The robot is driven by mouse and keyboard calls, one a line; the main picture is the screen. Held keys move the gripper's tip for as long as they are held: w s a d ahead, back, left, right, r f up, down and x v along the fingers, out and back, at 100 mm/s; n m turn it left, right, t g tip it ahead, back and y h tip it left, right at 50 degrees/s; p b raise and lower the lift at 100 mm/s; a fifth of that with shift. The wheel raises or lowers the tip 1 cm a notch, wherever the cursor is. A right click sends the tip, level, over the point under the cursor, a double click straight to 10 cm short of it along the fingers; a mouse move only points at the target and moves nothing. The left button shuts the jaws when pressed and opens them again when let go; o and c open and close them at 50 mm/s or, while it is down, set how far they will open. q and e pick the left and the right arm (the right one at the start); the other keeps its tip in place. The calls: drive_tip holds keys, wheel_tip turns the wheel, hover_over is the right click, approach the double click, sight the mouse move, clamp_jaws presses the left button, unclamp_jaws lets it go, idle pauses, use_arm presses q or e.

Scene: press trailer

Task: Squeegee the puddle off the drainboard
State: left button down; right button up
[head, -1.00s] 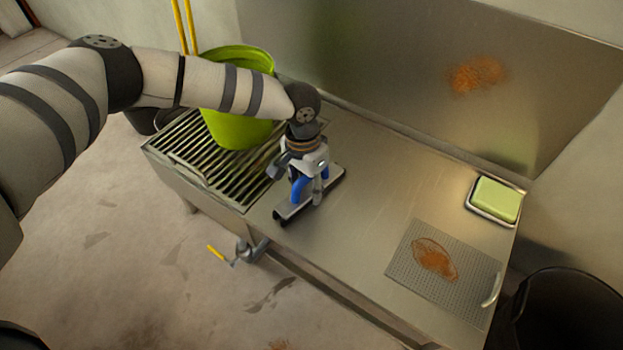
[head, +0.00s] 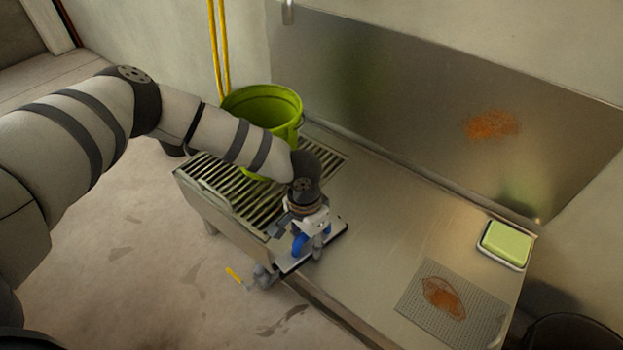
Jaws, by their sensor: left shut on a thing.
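My left gripper (head: 310,228) is shut on the squeegee, whose blue handle (head: 298,243) shows below the fingers. The squeegee's wide head (head: 335,231) is down at the drainboard, close to its front edge and just right of the slatted grate. The steel drainboard (head: 390,215) stretches right from the grate (head: 225,187). I cannot make out a clear puddle outline; the steel only shows a dull sheen. My gripper and arm hide part of the board and grate. My right gripper is not in view.
A lime green bucket (head: 262,102) stands on the grate's back part. A perforated mat (head: 480,318) with an orange-brown stain and a green soap block (head: 506,243) in a dish lie at the right. A yellow-handled valve (head: 234,275) sticks out below the front. A steel backsplash (head: 400,90) rises behind.

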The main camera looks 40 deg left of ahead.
use_arm(q)
drive_tip(key=shift+r+p, duration=2)
drive_tip(key=shift+r, duration=0.95)
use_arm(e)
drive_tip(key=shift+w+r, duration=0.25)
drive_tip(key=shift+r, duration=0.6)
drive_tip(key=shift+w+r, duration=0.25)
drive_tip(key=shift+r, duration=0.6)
use_arm(q)
drive_tip(key=shift+r+p, duration=1.15)
drive_tip(key=shift+r, duration=0.45)
drive_tip(key=shift+f, duration=0.1)
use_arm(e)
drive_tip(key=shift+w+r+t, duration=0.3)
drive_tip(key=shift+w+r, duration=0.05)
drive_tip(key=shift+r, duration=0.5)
